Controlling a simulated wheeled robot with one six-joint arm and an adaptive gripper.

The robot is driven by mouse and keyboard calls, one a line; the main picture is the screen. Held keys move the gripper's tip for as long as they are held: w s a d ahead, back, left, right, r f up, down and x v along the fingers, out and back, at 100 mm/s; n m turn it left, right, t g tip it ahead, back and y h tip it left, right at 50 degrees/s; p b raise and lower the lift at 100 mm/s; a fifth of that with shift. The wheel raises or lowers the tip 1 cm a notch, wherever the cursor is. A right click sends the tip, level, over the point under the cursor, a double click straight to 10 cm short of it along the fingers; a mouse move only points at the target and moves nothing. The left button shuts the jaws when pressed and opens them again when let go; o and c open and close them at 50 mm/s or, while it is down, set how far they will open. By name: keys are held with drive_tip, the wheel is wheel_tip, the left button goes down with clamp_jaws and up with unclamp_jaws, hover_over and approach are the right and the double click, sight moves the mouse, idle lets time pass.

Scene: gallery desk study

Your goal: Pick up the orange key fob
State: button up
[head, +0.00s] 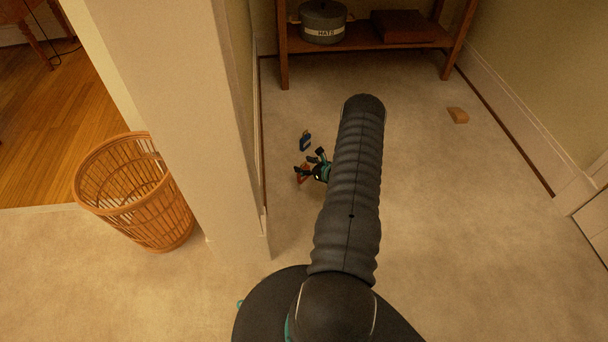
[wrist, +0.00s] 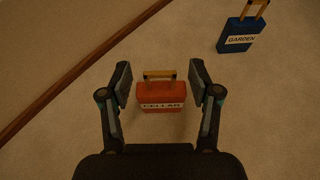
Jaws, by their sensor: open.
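The orange key fob (wrist: 162,97) has a dark-lettered white label reading something like "CELLAR" and a yellow loop on top. It lies on the carpet, between and just beyond the fingers of my gripper (wrist: 160,85) in the wrist view. My gripper is open, with one finger on each side of the fob and gaps showing. In the head view my gripper (head: 311,167) is low over the floor, and the orange fob (head: 301,173) is partly hidden behind it.
A blue fob (wrist: 239,35) labelled "GARDEN" lies close by; it also shows in the head view (head: 305,142). A wall pillar (head: 170,90) and wicker basket (head: 140,195) stand left. A wooden shelf (head: 375,45) is behind. A tan block (head: 458,116) lies right on open carpet.

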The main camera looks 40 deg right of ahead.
drive_tip(key=shift+w+a+f, duration=0.1)
drive_tip(key=shift+w+f, duration=0.1)
drive_tip(key=shift+w, duration=0.2)
clamp_jaws()
drive_tip(key=shift+r, duration=0.1)
